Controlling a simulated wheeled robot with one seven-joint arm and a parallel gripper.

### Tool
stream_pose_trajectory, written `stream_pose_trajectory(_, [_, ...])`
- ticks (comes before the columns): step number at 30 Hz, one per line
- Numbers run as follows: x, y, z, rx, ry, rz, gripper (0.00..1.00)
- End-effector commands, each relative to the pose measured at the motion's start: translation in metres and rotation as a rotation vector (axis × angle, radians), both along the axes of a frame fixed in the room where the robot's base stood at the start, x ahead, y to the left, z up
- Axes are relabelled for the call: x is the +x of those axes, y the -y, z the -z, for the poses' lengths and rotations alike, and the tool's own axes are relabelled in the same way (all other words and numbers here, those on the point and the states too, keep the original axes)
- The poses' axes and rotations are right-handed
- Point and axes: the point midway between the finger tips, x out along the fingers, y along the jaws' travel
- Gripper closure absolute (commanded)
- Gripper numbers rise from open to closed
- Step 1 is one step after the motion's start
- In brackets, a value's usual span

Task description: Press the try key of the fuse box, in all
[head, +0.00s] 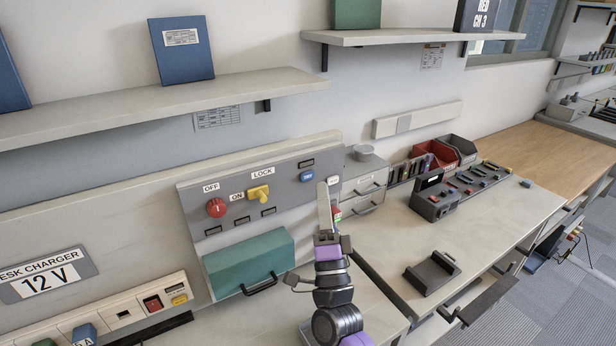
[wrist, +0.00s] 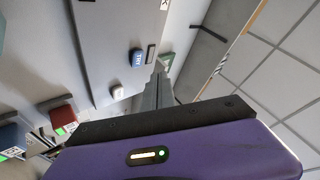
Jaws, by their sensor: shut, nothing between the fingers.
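The fuse box is a grey wall panel (head: 225,190) with a red knob under OFF and a yellow knob between ON and LOCK. Its blue try key (head: 307,175) is at the upper right, and a small white button (head: 333,180) sits right of it. In the wrist view the blue key (wrist: 137,57) carries white letters and the white button (wrist: 117,91) lies below it. My gripper (head: 322,187) is shut and empty, pointing up in front of the panel's right end. In the wrist view its fingertips (wrist: 158,70) appear right of the blue key; contact cannot be told.
A teal box (head: 247,262) with a black handle is below the panel. Grey drawers (head: 362,185) stand to its right. The workbench farther right holds a dark rack (head: 435,203), a black cradle (head: 432,272) and red and grey bins. A shelf (head: 180,98) runs above.

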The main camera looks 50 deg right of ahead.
Motion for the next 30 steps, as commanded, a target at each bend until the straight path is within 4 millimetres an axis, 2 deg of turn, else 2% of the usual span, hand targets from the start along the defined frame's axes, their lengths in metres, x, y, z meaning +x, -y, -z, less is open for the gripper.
stream_pose_trajectory(3, [0.012,0.004,0.002,0.0,0.002,0.0,1.0])
stream_pose_trajectory(9, [0.022,0.007,0.001,-0.001,0.001,0.002,1.0])
stream_pose_trajectory(30, [0.024,0.007,0.0,0.0,0.0,0.001,1.0])
